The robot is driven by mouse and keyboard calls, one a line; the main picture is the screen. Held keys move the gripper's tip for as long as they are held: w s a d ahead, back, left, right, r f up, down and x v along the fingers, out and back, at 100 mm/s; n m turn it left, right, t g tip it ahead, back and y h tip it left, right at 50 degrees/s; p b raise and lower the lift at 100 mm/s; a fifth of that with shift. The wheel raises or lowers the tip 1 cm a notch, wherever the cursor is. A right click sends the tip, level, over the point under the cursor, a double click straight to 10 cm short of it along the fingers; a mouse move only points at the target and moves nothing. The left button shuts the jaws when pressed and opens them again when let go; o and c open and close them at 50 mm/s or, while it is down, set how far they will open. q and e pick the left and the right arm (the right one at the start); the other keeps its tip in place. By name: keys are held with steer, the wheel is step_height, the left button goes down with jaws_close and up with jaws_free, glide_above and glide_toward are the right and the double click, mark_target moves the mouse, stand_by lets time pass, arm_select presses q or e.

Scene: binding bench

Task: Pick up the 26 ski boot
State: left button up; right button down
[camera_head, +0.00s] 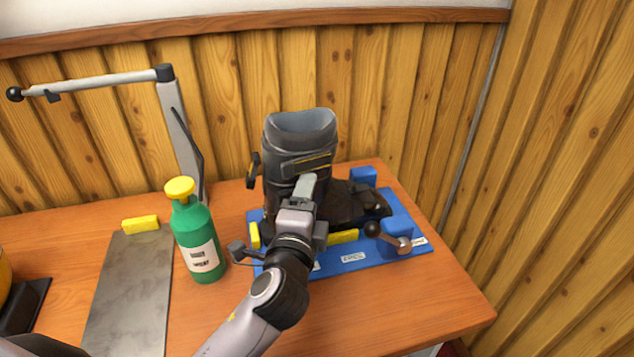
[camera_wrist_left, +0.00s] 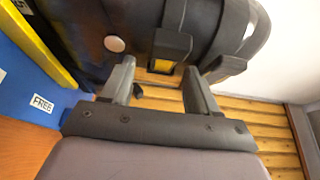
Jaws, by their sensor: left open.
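A black ski boot (camera_head: 290,150) with yellow-trimmed buckles stands upright on a blue fixture (camera_head: 385,250) on the bench, its toe toward the right. No number can be read on it. My left gripper (camera_head: 306,186) reaches in front of the boot's shaft and hides part of it. In the left wrist view the boot's dark shell (camera_wrist_left: 85,30) fills the top, with a buckle (camera_wrist_left: 170,50) close ahead of the two fingers (camera_wrist_left: 158,90). The fingers are apart with nothing between them. I cannot tell whether they touch the boot. My right gripper does not show.
A green bottle (camera_head: 197,240) with a yellow cap stands left of the fixture. A grey plate (camera_head: 130,295), a yellow block (camera_head: 140,223) and a grey stand with an arm (camera_head: 180,130) are farther left. A lever with a black knob (camera_head: 373,229) sits at the fixture's front right. The bench's front right is clear.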

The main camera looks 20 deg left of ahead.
arm_select(q)
steer(key=shift+w, duration=0.2)
steer(key=shift+s+r, duration=0.1)
steer(key=shift+s, duration=0.05)
steer(key=shift+c, duration=1.2)
jaws_close()
steer(key=shift+r, duration=0.25)
